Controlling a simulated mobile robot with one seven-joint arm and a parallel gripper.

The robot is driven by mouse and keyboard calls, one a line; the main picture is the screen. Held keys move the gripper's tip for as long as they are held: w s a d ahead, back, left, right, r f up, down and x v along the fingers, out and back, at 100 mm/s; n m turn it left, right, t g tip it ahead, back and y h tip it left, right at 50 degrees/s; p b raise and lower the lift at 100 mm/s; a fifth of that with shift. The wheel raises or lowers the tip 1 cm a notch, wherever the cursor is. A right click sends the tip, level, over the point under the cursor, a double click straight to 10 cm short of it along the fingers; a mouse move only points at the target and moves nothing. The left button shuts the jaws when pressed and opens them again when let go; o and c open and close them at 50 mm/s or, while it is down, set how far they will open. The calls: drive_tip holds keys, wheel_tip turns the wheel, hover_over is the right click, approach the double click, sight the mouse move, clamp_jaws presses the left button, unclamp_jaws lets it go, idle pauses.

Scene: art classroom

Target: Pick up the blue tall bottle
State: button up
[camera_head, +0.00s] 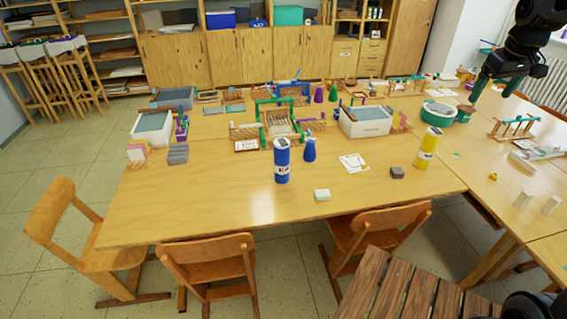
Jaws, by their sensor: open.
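A tall blue bottle (282,161) with a pale label and a dark top stands upright on the wooden table, near its front middle. A shorter blue bottle (310,150) with a narrow neck stands just to its right, slightly farther back. My gripper (490,92) is open and empty at the upper right, over the right part of the tables. It is far to the right of the tall blue bottle and apart from it.
A yellow bottle (427,148) stands to the right on the table (220,196). A light green block (322,195) and a dark grey block (397,173) lie near the front. Grey-white bins (366,126) and wooden looms stand behind. Chairs (208,262) line the front edge. The table's front left is clear.

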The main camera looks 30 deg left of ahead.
drive_tip(key=w+a+f+n, duration=0.2)
drive_tip(key=a+f, duration=0.1)
drive_tip(key=a, duration=0.7)
drive_tip(key=w+a+f+n+g, duration=0.1)
drive_tip(key=a+f+n, duration=0.2)
drive_tip(key=a, duration=0.7)
drive_tip(key=w+a+f+n, duration=0.2)
drive_tip(key=a+f, duration=0.1)
drive_tip(key=a, duration=0.8)
drive_tip(key=n+g+h, duration=0.1)
drive_tip(key=n+g, duration=0.1)
drive_tip(key=n, duration=0.5)
approach(281, 155)
drive_tip(key=w, duration=0.1)
drive_tip(key=w+a, duration=0.1)
drive_tip(key=w, duration=0.1)
drive_tip(key=shift+a+r, duration=0.2)
drive_tip(key=shift+r, duration=0.1)
drive_tip(key=shift+s+a+f, duration=0.15)
drive_tip(key=shift+s+f, duration=0.05)
drive_tip(key=shift+f, duration=0.25)
wheel_tip(281, 155, down, 10)
drive_tip(key=shift+f, duration=0.1)
drive_tip(key=shift+c, duration=0.3)
clamp_jaws()
